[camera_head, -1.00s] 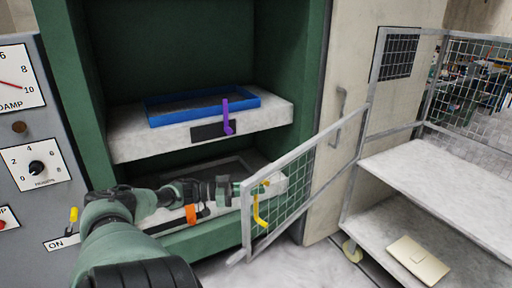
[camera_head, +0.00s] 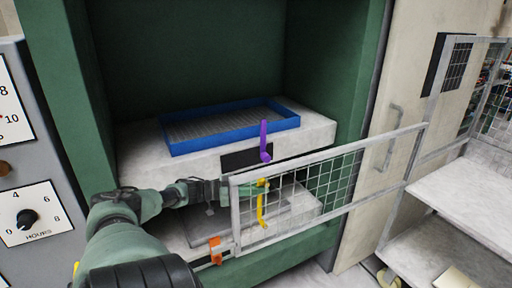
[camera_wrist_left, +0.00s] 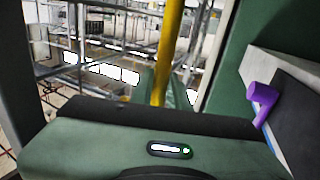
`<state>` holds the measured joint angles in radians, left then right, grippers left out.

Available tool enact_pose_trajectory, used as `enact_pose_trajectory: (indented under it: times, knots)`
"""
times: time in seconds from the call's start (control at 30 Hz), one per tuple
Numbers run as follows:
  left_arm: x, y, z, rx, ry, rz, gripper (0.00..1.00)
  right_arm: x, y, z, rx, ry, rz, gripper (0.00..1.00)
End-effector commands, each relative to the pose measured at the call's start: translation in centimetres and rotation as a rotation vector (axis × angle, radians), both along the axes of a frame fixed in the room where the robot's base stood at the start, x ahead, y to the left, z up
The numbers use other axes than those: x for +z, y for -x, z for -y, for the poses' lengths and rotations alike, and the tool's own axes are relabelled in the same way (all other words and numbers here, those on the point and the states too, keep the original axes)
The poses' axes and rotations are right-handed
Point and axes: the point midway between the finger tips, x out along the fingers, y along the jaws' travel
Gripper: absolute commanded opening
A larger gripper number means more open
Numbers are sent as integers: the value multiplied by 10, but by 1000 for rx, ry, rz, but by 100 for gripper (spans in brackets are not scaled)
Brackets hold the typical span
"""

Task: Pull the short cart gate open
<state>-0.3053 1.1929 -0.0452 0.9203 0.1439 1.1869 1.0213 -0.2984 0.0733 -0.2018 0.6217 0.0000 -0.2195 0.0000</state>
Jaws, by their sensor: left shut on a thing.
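The short cart gate (camera_head: 335,180) is a grey-framed wire mesh panel. It stands swung out from the cart on the right, and its free end reaches in front of the green press. A yellow handle (camera_head: 261,209) hangs near its free end. My left gripper (camera_head: 262,185) is at the top of this handle and shut on it; the fingertips are partly hidden by the gate frame. In the left wrist view the yellow handle (camera_wrist_left: 168,50) rises from between the fingers. My right gripper is not in view.
The cart shelf (camera_head: 465,195) is at the right. The press holds a blue tray (camera_head: 285,123) on a pale platen, with a purple handle (camera_head: 265,142) in front and an orange handle (camera_head: 216,250) lower down. A grey control panel (camera_head: 28,190) stands at the left.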

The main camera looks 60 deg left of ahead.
Motion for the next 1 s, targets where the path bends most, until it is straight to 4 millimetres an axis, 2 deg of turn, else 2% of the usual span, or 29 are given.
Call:
enact_pose_trajectory:
  times: [0.07,0.5,0.53,0.6,1.0]
  knots:
    - [-4,-1,-5,19,-2,-10,0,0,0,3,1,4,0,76]
    - [1,-2,-9,26,-6,-1,0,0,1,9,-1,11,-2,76]
    - [2,-2,-9,26,-5,0,24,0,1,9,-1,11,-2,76]
    - [2,-2,-8,24,-5,0,38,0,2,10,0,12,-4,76]
    - [0,-2,-6,18,-3,-2,38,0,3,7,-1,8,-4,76]
